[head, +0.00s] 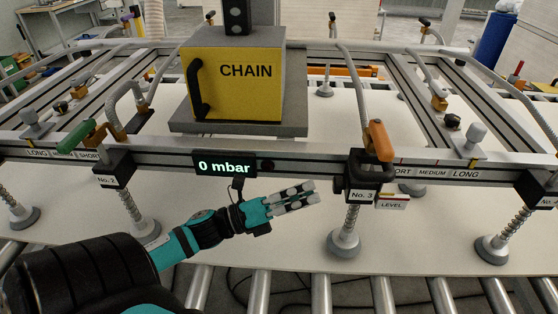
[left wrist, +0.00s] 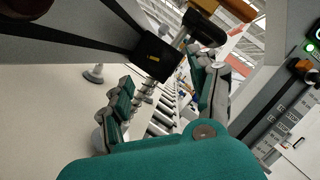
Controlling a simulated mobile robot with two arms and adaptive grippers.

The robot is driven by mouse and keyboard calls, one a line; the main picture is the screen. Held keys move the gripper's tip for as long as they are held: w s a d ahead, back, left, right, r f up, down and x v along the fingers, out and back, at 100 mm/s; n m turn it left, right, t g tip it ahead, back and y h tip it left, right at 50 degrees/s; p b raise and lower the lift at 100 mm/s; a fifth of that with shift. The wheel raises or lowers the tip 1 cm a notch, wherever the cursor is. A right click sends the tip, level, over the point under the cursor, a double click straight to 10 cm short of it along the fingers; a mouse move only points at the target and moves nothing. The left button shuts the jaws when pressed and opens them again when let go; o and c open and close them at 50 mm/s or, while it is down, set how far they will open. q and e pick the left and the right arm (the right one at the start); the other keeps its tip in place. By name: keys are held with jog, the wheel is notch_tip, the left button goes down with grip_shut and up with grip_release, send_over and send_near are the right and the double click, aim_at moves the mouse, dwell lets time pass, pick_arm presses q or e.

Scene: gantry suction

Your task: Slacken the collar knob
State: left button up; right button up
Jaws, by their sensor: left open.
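My left gripper (head: 306,194) is open and empty in front of the gantry's front beam, below and right of the pressure display (head: 224,166). Its two fingers also show in the left wrist view (left wrist: 168,95), with nothing between them. To its right is the black No. 3 block (head: 362,186) with an orange lever (head: 379,141) on top. A grey knob (head: 474,135) sits on the rail by the right length scale, and a similar grey knob (head: 32,129) by the left scale. I cannot tell which knob is the collar knob.
A yellow CHAIN box (head: 240,86) stands on the gantry. Spring suction cups, one under No. 3 (head: 343,243), hang over a large pale panel (head: 285,240). A roller conveyor (head: 320,294) runs below. A green lever (head: 76,137) is at the left.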

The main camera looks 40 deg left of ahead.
pick_arm(q)
jog(key=v, duration=0.7)
jog(key=shift+w, duration=0.1)
